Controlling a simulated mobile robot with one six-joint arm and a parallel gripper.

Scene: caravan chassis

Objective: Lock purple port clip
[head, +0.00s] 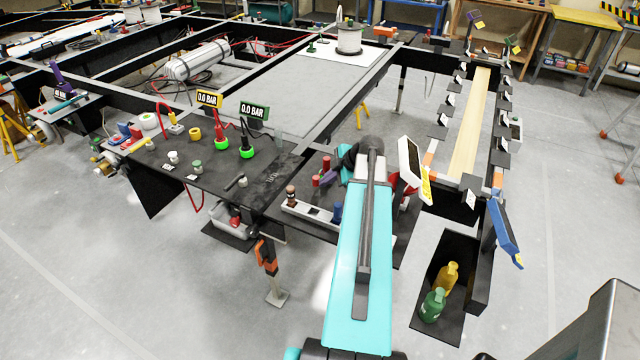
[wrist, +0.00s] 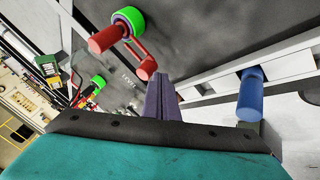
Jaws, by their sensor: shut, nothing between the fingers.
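My gripper shows in the wrist view (wrist: 160,84) as two narrow purple-grey fingers pressed together, with nothing between them. In the head view it reaches down beside the red cylinders, with a small purple patch (head: 328,177) at its end. I cannot tell whether that patch is my fingers or a separate clip. A red lever (wrist: 146,68) with red cylindrical ends stands just ahead and left of the fingertips in the wrist view, apart from them. A purple upright piece (head: 60,80) stands on the far-left plate. No port clip can be made out clearly.
A blue cylinder (wrist: 252,97) stands right of my fingers on a white rail (head: 300,208). Two green-ringed fittings (head: 247,152) sit on the dark plate (head: 180,185) near the gauge signs. A white panel (head: 410,160) is close to my arm's right. Yellow and green bottles (head: 433,305) stand lower right.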

